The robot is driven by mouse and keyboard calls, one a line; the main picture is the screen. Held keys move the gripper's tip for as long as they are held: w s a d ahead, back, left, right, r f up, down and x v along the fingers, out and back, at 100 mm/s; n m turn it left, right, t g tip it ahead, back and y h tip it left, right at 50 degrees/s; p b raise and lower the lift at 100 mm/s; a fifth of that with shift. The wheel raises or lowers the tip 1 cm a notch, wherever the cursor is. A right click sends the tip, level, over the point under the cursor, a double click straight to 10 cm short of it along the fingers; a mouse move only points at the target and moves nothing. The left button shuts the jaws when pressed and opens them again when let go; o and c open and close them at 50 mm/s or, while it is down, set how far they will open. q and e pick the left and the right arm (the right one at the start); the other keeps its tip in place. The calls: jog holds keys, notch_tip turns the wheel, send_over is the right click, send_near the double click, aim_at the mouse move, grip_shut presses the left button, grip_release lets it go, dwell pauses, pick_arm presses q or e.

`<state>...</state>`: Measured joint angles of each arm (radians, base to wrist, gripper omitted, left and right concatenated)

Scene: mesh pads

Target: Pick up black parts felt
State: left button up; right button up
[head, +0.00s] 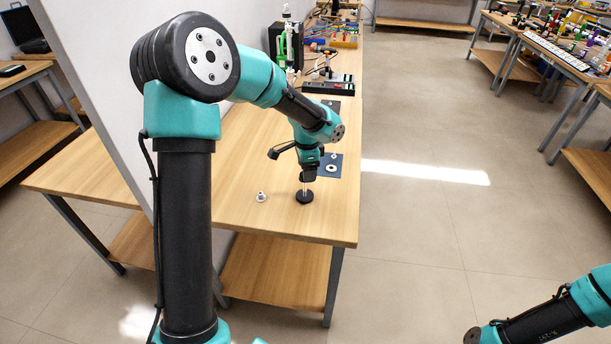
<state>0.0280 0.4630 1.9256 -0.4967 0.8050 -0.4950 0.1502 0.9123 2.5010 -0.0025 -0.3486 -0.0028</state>
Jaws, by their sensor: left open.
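A small round black piece (304,197), which looks like the black felt, lies flat near the front of the wooden table (240,205). My left gripper (308,184) points down right over this piece, with its fingers open. The fingers are small here, and I cannot tell whether they touch the piece. My right gripper is out of view; only part of my right arm shows at the lower right.
A small metal part (261,197) stands left of the black piece. A dark blue mat (322,174) with a pale ring (331,168) lies behind it. A black tray (328,88) and other equipment stand farther back. A white wall borders the table's left.

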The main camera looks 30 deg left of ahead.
pick_arm(q)
jog(key=shift+f, duration=0.5)
jog(key=c, duration=1)
jog(key=shift+r, duration=0.1)
notch_tip(320, 180, up, 7)
jog(key=shift+f, duration=0.1)
jog(key=w+a, duration=0.3)
jog(key=w, duration=0.5)
jog(key=w+a, duration=0.3)
jog(key=w, duration=0.5)
jog(key=shift+w+a, duration=0.15)
jog(key=shift+w, duration=0.25)
